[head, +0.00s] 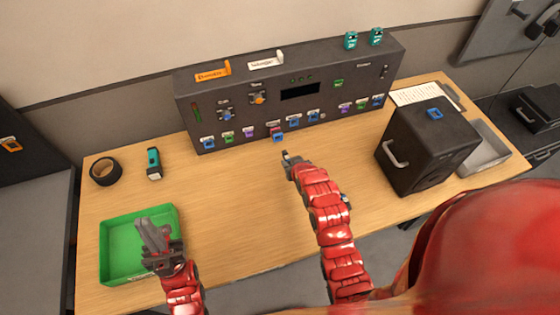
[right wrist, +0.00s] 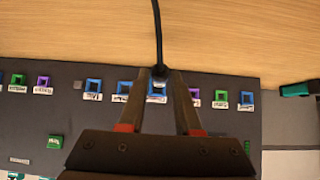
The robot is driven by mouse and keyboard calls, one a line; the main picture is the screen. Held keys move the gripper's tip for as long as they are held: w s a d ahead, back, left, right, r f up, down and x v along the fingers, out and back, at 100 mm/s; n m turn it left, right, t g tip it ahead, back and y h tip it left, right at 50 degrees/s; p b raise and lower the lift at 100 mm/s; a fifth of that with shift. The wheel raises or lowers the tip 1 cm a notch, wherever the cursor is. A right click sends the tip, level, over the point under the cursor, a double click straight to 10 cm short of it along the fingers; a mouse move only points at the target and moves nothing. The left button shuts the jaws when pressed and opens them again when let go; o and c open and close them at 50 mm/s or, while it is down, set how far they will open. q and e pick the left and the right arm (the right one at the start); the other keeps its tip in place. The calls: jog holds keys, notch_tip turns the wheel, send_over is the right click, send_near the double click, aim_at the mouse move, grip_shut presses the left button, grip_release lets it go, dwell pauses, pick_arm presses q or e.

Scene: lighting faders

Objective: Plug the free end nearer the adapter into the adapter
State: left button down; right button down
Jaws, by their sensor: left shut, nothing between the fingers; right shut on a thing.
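My right gripper (head: 287,156) is just in front of the black console, low over the table. In the right wrist view its fingers (right wrist: 159,76) are shut on the end of a black cable (right wrist: 157,30), which runs up out of the picture. A blue and white block (right wrist: 158,90) shows between the fingers; I cannot tell whether the cable end touches it. I cannot tell which piece is the adapter. My left gripper (head: 143,226) is shut and empty above the green tray (head: 109,240).
The black console (head: 230,98) carries several coloured blocks along its front. A black box with a handle (head: 420,145) stands at the right, with a grey tray (head: 490,150) beyond. Black tape (head: 105,170) and a teal flashlight (head: 153,163) lie at the left. The middle tabletop is clear.

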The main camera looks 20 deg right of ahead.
aim_at(285, 152)
jog(key=shift+w, duration=0.65)
jog(key=shift+w+a, duration=0.1)
jog(key=shift+w, duration=1.8)
jog(key=shift+b, duration=0.45)
jog(key=shift+w+b, duration=0.95)
jog(key=shift+b, duration=0.1)
jog(key=shift+w+r, duration=0.1)
jog(key=shift+r, duration=0.1)
dwell(0.4)
jog(key=c, duration=1)
grip_release()
jog(key=o, duration=0.5)
jog(key=shift+w+f, duration=0.15)
jog(key=shift+f, duration=0.05)
